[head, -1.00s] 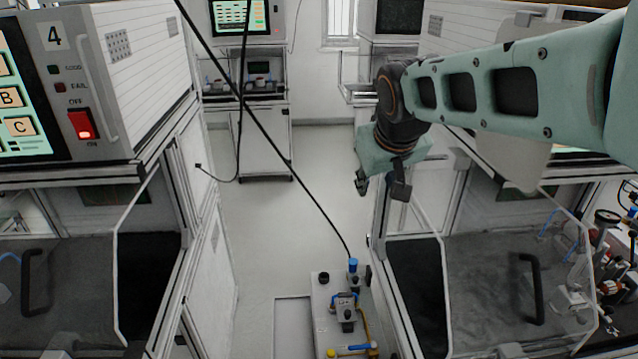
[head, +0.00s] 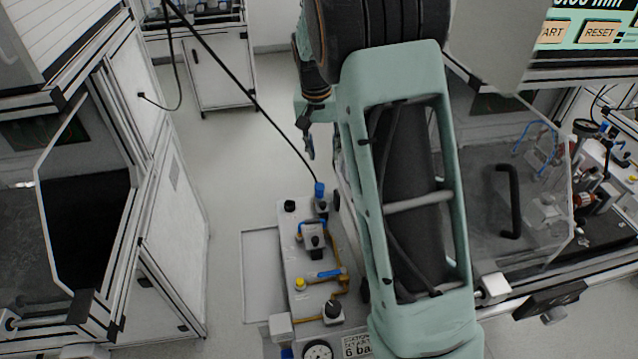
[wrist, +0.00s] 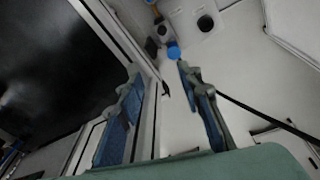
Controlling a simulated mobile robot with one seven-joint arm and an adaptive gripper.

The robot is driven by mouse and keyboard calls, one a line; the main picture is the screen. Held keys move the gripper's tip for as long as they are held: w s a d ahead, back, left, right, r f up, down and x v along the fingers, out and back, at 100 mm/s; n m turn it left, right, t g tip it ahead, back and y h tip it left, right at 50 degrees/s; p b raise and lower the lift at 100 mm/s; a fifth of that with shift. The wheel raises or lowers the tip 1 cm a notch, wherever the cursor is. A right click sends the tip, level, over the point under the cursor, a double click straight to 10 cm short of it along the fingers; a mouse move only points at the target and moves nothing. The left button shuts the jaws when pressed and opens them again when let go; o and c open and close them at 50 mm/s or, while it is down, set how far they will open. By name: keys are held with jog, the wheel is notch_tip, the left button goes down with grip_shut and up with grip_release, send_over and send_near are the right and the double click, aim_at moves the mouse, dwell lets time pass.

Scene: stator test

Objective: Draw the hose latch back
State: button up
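The blue hose coupling (head: 319,190) stands upright at the far end of a grey pneumatic unit (head: 290,245). A black hose (head: 262,110) runs into its top from the upper left. In the wrist view the blue coupling (wrist: 173,51) shows beyond the fingertips, nearer the right finger. A separate latch part on it is too small to make out. My gripper (head: 308,140) hangs above and beyond the coupling, apart from it. In the wrist view my gripper (wrist: 160,72) has its two blue-padded fingers spread, with nothing held between them.
A test cabinet with a clear door and black handle (head: 509,200) stands right of the unit, close to my arm. Another cabinet (head: 160,230) stands at left. The unit carries a yellow knob (head: 300,284), a blue-handled valve (head: 330,273) and a gauge (head: 318,350). Floor (head: 220,160) between is clear.

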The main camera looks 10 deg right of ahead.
jog(key=m+g+y, duration=0.1)
jog(key=m+g, duration=0.1)
send_over(323, 203)
notch_tip(323, 203, down, 8)
notch_tip(323, 203, down, 10)
jog(key=shift+f, duration=0.25)
grip_shut()
